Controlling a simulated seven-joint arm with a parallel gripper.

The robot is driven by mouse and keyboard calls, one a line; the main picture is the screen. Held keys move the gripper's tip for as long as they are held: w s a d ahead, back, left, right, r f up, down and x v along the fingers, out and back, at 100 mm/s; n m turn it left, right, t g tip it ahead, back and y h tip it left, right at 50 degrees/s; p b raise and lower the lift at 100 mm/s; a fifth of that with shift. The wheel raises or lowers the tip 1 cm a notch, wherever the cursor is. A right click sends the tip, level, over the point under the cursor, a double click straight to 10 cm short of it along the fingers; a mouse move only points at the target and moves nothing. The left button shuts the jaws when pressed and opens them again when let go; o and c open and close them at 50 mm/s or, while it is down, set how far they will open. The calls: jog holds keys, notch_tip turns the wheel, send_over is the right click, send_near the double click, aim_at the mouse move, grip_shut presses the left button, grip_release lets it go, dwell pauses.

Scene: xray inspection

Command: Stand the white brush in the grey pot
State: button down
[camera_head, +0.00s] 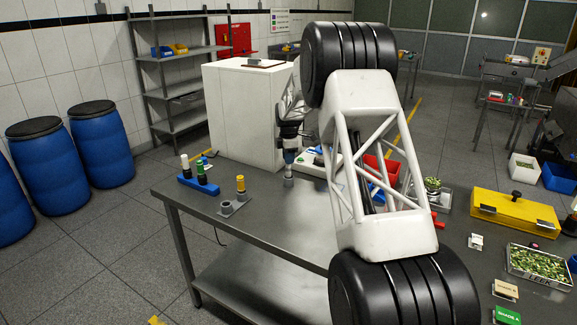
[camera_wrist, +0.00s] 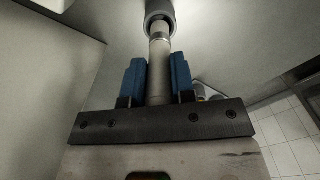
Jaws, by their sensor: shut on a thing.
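My gripper (camera_wrist: 157,82) has blue fingers shut on the pale handle of the white brush (camera_wrist: 159,70). In the wrist view the brush's far end meets the round mouth of the grey pot (camera_wrist: 160,20). It appears to enter the mouth, but I cannot tell how deep. In the head view my gripper (camera_head: 289,156) points down over the steel table, with the small grey pot (camera_head: 288,182) directly below it. The brush looks about upright there and is mostly hidden by the fingers.
A blue holder (camera_head: 199,185) with white and green upright pieces stands at the table's left. A white box-shaped machine (camera_head: 238,115) stands close behind my gripper. The table front (camera_head: 270,225) is clear.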

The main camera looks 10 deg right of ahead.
aim_at(288, 167)
jog(key=shift+f, duration=1.75)
jog(key=shift+f, duration=0.2)
jog(key=c, duration=0.9)
grip_release()
jog(key=shift+c, duration=0.2)
jog(key=shift+r, duration=0.1)
jog(key=shift+a+r, duration=0.2)
jog(key=shift+r, duration=3.65)
jog(key=shift+s, duration=0.15)
